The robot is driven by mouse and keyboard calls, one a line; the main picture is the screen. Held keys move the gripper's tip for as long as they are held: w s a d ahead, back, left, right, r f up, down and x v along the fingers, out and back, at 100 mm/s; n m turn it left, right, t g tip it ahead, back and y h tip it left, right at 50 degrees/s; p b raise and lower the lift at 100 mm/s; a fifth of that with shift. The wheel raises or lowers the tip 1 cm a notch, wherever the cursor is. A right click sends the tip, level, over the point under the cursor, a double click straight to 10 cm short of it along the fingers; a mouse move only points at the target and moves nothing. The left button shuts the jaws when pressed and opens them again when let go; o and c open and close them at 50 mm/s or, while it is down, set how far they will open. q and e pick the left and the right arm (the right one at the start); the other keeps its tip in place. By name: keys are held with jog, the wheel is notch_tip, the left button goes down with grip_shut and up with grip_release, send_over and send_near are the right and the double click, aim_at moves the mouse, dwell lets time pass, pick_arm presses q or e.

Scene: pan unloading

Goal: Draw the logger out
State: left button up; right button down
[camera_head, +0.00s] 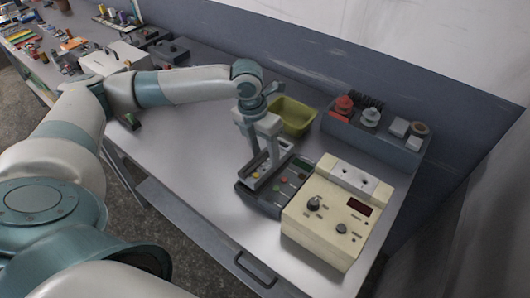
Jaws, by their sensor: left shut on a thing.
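My left gripper (262,175) comes down from above, its fingers shut on a small grey thing that looks like the logger (262,181). The fingers hide much of it. It sits at a dark grey dock (262,204) that has small coloured spots on its top. I cannot tell whether the logger is still seated in the dock or lifted from it. My right gripper is not in view.
A cream instrument box (318,240) with a knob and a dark display stands right beside the dock. A yellow-green bin (293,115) is behind the gripper. A grey rack (372,139) holds several parts.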

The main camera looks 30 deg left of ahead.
pick_arm(q)
jog(key=shift+r+p, duration=0.4)
jog(key=shift+r, duration=0.1)
